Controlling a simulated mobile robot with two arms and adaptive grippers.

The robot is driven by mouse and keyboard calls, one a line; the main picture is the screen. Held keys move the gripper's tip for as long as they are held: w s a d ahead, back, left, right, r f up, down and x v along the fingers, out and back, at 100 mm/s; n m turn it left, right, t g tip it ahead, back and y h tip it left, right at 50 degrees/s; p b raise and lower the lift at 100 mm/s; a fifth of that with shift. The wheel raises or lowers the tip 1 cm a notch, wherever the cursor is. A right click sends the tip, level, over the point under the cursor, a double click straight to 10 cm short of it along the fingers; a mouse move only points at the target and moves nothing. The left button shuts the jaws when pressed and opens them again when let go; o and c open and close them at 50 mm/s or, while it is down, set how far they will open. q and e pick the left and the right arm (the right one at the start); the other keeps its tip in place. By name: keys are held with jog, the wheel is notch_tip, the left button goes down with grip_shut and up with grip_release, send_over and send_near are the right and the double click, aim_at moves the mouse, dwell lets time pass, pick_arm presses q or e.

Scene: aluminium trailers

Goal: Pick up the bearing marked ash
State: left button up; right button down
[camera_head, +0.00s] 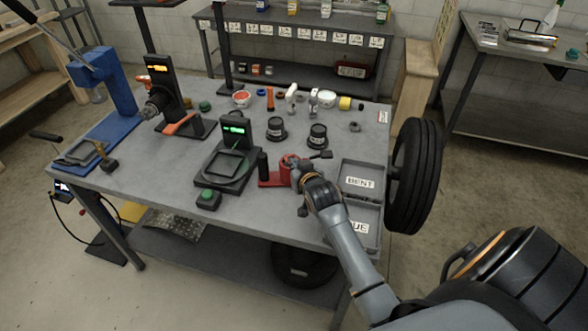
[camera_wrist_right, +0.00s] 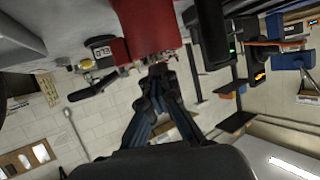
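I cannot make out a bearing with the mark ash in either view. A small grey ring (camera_head: 355,127) lies at the right of the workbench (camera_head: 150,185); any mark on it is too small to read. My right gripper (camera_head: 298,178) is at the front of the bench, beside a red fixture (camera_head: 270,178). In the wrist view the right fingertips (camera_wrist_right: 159,72) come together just at the edge of the red body (camera_wrist_right: 150,25). Whether something thin is between them is unclear. My left gripper is not in view.
A black display stand (camera_head: 238,130) is to the left. A tyre (camera_head: 414,178) stands at the right edge.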

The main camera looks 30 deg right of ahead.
jog(key=s+a+r+b, duration=0.2)
jog(key=s+a+r, duration=0.7)
jog(key=s+r, duration=0.1)
jog(key=shift+s+r, duration=0.3)
jog(key=shift+r, duration=0.25)
jog(key=shift+d, duration=0.1)
jog(key=shift+c, duration=2.1)
grip_release()
